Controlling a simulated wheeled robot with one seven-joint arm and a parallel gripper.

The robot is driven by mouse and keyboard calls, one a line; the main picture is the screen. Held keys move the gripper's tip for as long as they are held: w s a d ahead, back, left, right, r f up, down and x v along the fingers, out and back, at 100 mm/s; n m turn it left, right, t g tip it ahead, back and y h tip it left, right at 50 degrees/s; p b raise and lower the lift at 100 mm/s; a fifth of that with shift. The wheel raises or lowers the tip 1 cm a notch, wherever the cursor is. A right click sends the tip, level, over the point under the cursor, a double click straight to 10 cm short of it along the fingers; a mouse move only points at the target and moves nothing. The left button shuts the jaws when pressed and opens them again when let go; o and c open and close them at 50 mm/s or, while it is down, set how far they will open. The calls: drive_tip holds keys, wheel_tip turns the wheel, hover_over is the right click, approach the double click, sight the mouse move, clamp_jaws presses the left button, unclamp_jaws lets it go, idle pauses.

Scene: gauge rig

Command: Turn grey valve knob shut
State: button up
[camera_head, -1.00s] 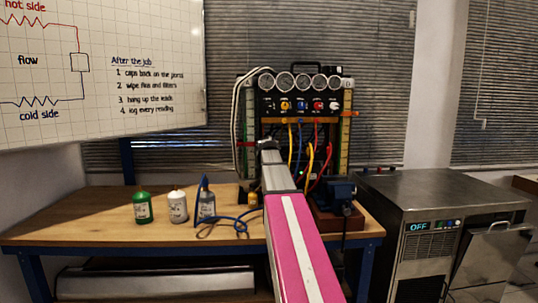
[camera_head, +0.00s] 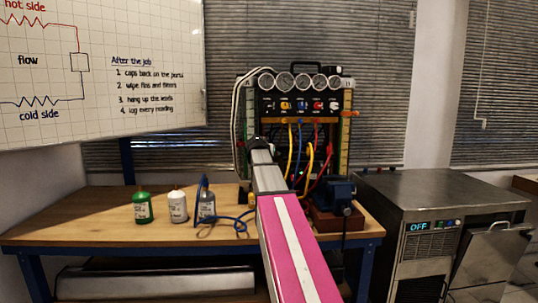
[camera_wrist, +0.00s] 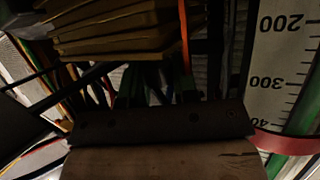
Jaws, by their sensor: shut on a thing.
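The gauge rig (camera_head: 300,118) stands at the back of the bench, with a row of dials above several coloured valve knobs. My gripper (camera_head: 258,143) is at the rig's lower left front, left of the hanging hoses. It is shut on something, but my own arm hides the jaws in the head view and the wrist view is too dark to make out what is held. I cannot pick out the grey valve knob for sure. In the wrist view a white scale (camera_wrist: 280,65) and a red band (camera_wrist: 285,143) are close at the right.
Yellow, blue and red hoses (camera_head: 309,160) hang right of my gripper. A blue vise (camera_head: 340,192) stands at the bench's right. A green bottle (camera_head: 142,208), a white bottle (camera_head: 178,206) and a blue hose (camera_head: 228,226) are on the bench (camera_head: 85,225) at left.

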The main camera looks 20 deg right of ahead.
drive_tip(key=shift+m+g+h, duration=1.5)
drive_tip(key=shift+m+g, duration=0.4)
drive_tip(key=shift+m, duration=0.2)
drive_tip(key=o, duration=0.9)
drive_tip(key=v, duration=1)
drive_tip(key=shift+a+r, duration=0.2)
drive_tip(key=shift+a, duration=0.15)
drive_tip(key=shift+s, duration=0.1)
